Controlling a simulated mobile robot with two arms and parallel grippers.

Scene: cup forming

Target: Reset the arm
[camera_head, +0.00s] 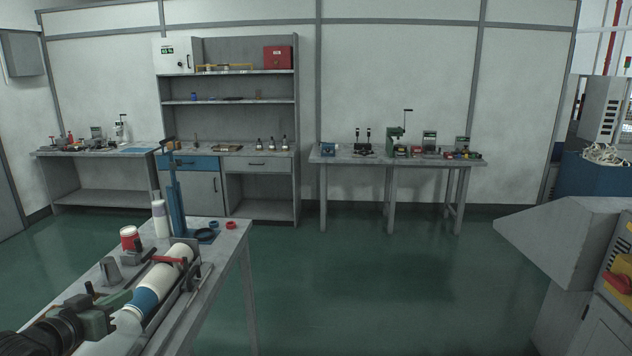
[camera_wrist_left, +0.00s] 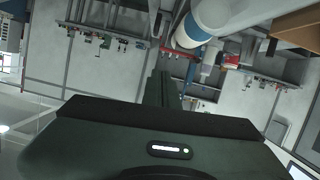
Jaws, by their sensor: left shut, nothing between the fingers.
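My left gripper (camera_head: 122,299) comes in at the bottom left of the head view. It is over the near workbench, beside or in front of a long white tube with a blue band (camera_head: 167,267); I cannot tell whether they touch. It is shut and empty. In the left wrist view its dark fingers (camera_wrist_left: 158,88) stand together above its green body. That view is turned over, and the white tube with its blue band (camera_wrist_left: 196,30) shows at the top. My right gripper is not in view.
The near workbench (camera_head: 222,262) holds a red-and-white can (camera_head: 130,238), a metal cup (camera_head: 110,271), a white bottle (camera_head: 159,218) and a blue upright press (camera_head: 176,200). A grey machine (camera_head: 560,240) stands at right. The green floor between is clear. Benches line the back wall.

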